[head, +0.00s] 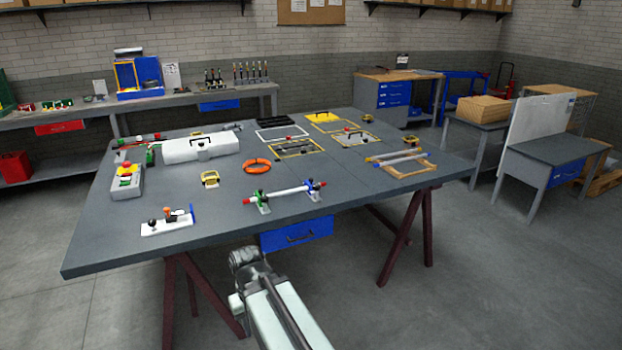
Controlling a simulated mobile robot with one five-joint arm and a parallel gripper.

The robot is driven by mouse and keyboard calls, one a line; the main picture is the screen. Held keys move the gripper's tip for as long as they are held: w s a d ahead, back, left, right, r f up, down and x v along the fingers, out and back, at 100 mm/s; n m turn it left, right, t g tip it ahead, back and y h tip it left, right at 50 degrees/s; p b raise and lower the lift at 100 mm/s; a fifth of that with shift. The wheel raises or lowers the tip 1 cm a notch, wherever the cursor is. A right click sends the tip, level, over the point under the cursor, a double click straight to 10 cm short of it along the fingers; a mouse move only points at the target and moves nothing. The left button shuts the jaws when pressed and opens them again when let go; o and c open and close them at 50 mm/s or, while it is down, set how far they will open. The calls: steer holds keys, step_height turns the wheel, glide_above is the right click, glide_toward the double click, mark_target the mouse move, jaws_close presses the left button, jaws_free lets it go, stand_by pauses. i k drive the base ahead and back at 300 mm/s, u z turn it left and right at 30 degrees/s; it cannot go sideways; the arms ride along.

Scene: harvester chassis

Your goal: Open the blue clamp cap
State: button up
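A white tube (288,192) with red ends lies near the front edge of the grey table. It rests across two small clamps, a green one (262,204) on the left and a blue one (313,192) on the right. The blue clamp's cap appears to sit over the tube; it is too small to tell whether it is latched. My arm comes up from the bottom of the picture, and its end (244,258) is in front of the table edge, apart from and below the clamps. The fingers cannot be made out.
A white plate (166,225) with a blue upright part lies to the left. An orange ring (257,166), a yellow item (210,179) and a wooden frame (402,161) are around the tube. A blue drawer (296,234) hangs under the table edge.

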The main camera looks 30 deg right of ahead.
mark_target(311, 182)
steer(key=i, duration=0.9)
steer(key=z, duration=0.05)
